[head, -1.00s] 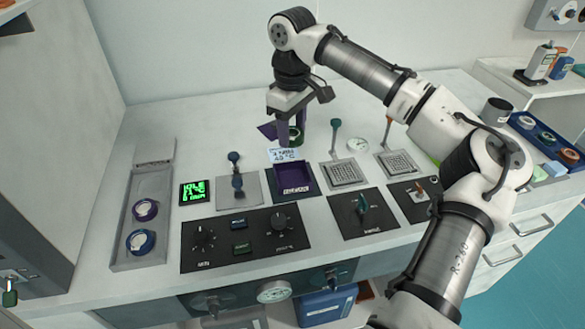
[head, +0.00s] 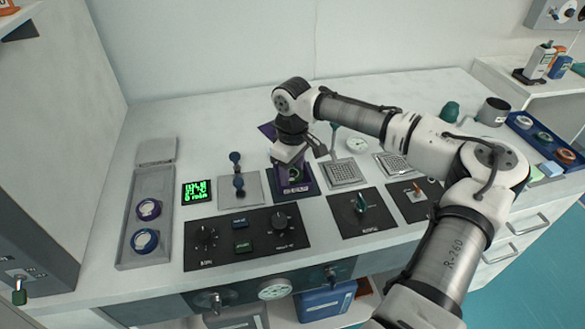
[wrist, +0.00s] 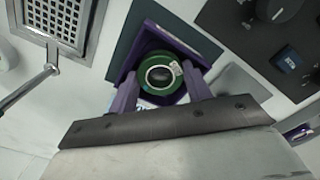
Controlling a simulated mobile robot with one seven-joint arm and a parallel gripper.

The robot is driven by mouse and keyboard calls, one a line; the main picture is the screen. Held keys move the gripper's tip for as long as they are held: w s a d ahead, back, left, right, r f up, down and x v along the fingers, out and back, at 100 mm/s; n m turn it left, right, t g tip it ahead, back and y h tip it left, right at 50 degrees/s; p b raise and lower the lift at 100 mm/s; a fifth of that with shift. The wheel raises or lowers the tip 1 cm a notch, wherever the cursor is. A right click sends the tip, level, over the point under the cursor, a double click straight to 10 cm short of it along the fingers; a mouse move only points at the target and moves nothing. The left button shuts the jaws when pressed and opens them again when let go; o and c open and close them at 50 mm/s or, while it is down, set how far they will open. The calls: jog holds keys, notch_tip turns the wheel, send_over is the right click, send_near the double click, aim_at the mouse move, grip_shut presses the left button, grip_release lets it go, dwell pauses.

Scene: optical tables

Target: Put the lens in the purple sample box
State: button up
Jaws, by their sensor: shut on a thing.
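The lens is a green ring with a pale inner rim and dark centre. It shows in the wrist view (wrist: 160,76) between the purple fingers of my gripper (wrist: 162,88), which is shut on it. In the head view the gripper (head: 292,178) is low at the open purple sample box (head: 310,184), and a little green of the lens shows. In the wrist view the lens lies within the outline of the box (wrist: 185,47). Whether it touches the box floor is not clear. The gripper hides part of the box.
A grey tray (head: 154,187) with two round parts lies at the left. A green display (head: 197,191), a grey plate with a blue knob (head: 238,185) and a metal grid plate (head: 345,172) flank the box. A black control panel (head: 240,236) lies in front.

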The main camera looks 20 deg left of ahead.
aim_at(292, 173)
jog(key=o, duration=0.8)
jog(key=shift+f, duration=0.15)
notch_tip(292, 173, up, 12)
jog(key=b, duration=0.2)
jog(key=shift+r, duration=0.2)
